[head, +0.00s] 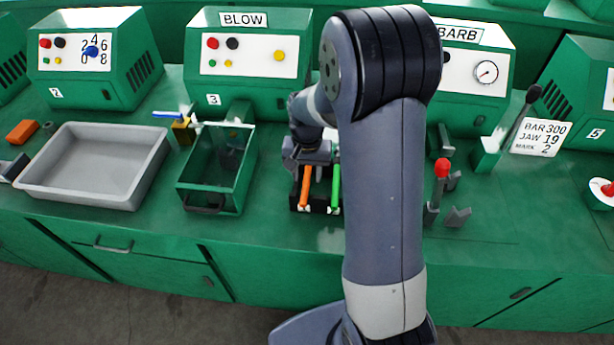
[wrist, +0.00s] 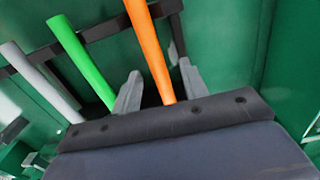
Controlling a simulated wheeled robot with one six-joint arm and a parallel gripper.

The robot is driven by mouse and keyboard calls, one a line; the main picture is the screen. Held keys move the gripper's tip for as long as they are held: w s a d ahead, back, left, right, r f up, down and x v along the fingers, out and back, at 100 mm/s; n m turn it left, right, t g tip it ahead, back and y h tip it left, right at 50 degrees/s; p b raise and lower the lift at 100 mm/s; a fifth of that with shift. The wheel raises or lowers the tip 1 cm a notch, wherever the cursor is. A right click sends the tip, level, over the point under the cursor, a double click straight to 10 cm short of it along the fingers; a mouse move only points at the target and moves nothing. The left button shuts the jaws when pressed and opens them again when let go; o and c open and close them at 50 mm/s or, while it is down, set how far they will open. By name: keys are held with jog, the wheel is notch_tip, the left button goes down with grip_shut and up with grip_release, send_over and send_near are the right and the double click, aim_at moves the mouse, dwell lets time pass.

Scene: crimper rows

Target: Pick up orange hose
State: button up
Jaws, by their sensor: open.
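The orange hose (head: 305,187) stands in a dark rack (head: 325,210) on the green bench, left of the green hose (head: 336,186). In the wrist view the orange hose (wrist: 149,45) runs between the two grey fingers of my gripper (wrist: 160,88). The fingers are open, with a visible gap on each side of the hose. The green hose (wrist: 80,62) and a pale grey hose (wrist: 40,82) are left of the fingers. In the head view my gripper (head: 312,158) is at the upper part of the hoses, and my arm partly hides the rack.
A grey tray (head: 85,191) and an open green bin (head: 198,209) are left of the rack. A red-knobbed lever (head: 441,170) and small grey blocks are to the right. Green machines labelled BLOW (head: 245,70) and BARB (head: 470,95) stand behind. The bench front is mostly clear.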

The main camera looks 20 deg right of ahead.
grip_shut()
dwell(0.3)
